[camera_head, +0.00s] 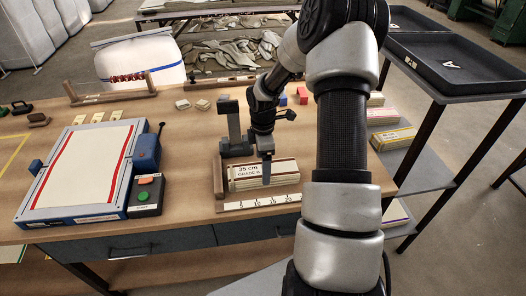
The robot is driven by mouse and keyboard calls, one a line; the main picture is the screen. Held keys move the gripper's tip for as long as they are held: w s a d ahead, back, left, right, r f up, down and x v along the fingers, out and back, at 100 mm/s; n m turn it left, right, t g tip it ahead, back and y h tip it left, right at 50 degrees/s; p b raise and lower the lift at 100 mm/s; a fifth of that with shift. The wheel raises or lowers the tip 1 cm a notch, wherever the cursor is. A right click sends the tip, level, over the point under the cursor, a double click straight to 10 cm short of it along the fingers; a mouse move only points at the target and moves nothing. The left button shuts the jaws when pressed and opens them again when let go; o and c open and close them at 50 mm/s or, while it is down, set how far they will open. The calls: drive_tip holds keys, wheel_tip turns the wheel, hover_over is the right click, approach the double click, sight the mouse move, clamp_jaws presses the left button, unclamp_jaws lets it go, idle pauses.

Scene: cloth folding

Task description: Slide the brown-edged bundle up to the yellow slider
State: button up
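A flat bundle (247,184) of cream layers with brown edges lies on the table, its label reading "35 cm GRADE A". A wooden stop (217,180) stands at its left, and a white ruler strip (258,203) runs along its front. My gripper (266,175) points down at the bundle, its grey fingertips overlapping the label's right side. I cannot tell whether they touch the bundle, or whether they are open or shut. I cannot make out a yellow slider near the ruler; it may be hidden or too small.
A padded board (82,165) with a red-lined cloth lies at the left, beside a control box (146,196) with green and orange buttons. A grey post (233,128) stands behind the bundle. A shelf with labelled bundles (393,138) and a black tray (455,62) are at the right.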

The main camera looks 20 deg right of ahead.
drive_tip(key=shift+f, duration=1.9)
drive_tip(key=shift+c, duration=0.2)
drive_tip(key=c, duration=1.3)
drive_tip(key=shift+d, duration=0.1)
